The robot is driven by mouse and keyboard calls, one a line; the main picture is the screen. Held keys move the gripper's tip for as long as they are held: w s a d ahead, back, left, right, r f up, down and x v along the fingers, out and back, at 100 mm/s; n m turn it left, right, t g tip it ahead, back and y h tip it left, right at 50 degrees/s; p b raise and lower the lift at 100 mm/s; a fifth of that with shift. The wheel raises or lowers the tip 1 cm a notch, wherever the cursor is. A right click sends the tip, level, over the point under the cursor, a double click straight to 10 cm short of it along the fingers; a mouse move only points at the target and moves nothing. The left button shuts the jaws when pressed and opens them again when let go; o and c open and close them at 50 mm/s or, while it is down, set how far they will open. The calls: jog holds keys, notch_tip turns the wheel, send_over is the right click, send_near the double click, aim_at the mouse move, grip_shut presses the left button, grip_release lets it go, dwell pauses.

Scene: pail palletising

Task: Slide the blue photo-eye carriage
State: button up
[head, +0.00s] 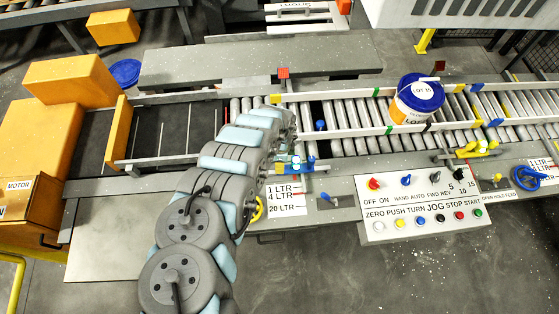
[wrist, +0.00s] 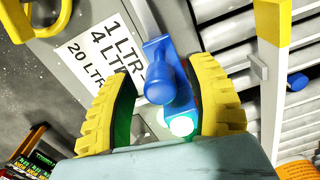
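The blue photo-eye carriage (wrist: 160,82) has a rounded blue knob and sits beside the size label, in the middle of the wrist view. My gripper (wrist: 168,70) is open, with one yellow finger on each side of the knob and visible gaps between. A bright pale-green glow shows below the knob, near my palm. In the head view, part of the blue carriage (head: 310,163) shows at the conveyor's near edge, just right of my arm. My arm hides most of my gripper there.
The label plate (head: 287,198) reads 1, 4 and 20 LTR. A white pail (head: 420,97) with a blue rim stands on the rollers to the right. A control panel (head: 420,203) with knobs and buttons is at the near right.

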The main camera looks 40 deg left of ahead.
jog(key=shift+r, duration=0.2)
notch_tip(320, 180, up, 12)
jog(key=shift+f, duration=0.15)
dwell(1.1)
dwell(0.5)
